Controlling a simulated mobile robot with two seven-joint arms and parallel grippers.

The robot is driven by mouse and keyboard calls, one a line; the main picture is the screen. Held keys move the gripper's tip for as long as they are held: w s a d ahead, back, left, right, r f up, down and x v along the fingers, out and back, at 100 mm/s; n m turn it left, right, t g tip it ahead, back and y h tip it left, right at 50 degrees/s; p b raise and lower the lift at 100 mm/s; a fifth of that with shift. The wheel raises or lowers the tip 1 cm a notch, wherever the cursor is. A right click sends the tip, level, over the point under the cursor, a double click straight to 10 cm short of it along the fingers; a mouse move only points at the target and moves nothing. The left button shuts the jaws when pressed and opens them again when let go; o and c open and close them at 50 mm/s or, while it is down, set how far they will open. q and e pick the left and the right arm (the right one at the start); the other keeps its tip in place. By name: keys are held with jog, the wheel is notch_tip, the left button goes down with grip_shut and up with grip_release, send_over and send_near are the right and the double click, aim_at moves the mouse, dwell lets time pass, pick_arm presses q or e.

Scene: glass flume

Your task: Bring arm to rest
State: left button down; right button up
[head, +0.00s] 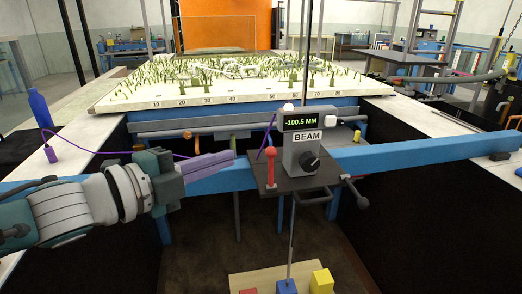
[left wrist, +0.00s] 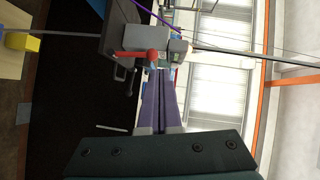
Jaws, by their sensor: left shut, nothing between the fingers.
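My left arm comes in from the left in the head view, over the blue beam. Its left gripper (head: 233,157) has purple fingers pressed together, with nothing between them. The fingertips are just left of the grey instrument box (head: 303,152), which is marked BEAM and reads -100.5 MM, and of the red-handled lever (head: 271,168); they look apart from both. In the left wrist view the shut purple fingers (left wrist: 161,76) point toward the red lever (left wrist: 132,55). My right gripper does not show.
The blue beam (head: 425,150) crosses the flume. Behind it lies a white model bed (head: 150,99) with green stalks. Below, a wooden board (head: 262,278) carries a red, a blue and a yellow block (head: 321,281). A blue bottle (head: 38,106) stands at left.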

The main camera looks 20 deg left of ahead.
pick_arm(q)
jog(key=r+v, duration=0.1)
jog(key=v, duration=0.5)
jog(key=s+d+f+n+g+y, duration=0.35)
jog(key=s+n+g, duration=0.25)
jog(key=s+n, duration=0.4)
jog(key=s+d+f+n+g+y, duration=0.2)
jog(key=s+d+f+n+g, duration=0.3)
jog(key=s+n, duration=0.55)
notch_tip(320, 180, up, 35)
jog(key=a+m+p, duration=0.2)
jog(key=p, duration=3.2)
jog(key=shift+s+a+g, duration=0.2)
jog(key=shift+s+g, duration=0.2)
jog(key=shift+s, duration=0.05)
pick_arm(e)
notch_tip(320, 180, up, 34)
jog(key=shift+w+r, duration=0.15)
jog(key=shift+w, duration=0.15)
pick_arm(q)
jog(key=shift+f+y, duration=0.1)
jog(key=shift+y, duration=0.15)
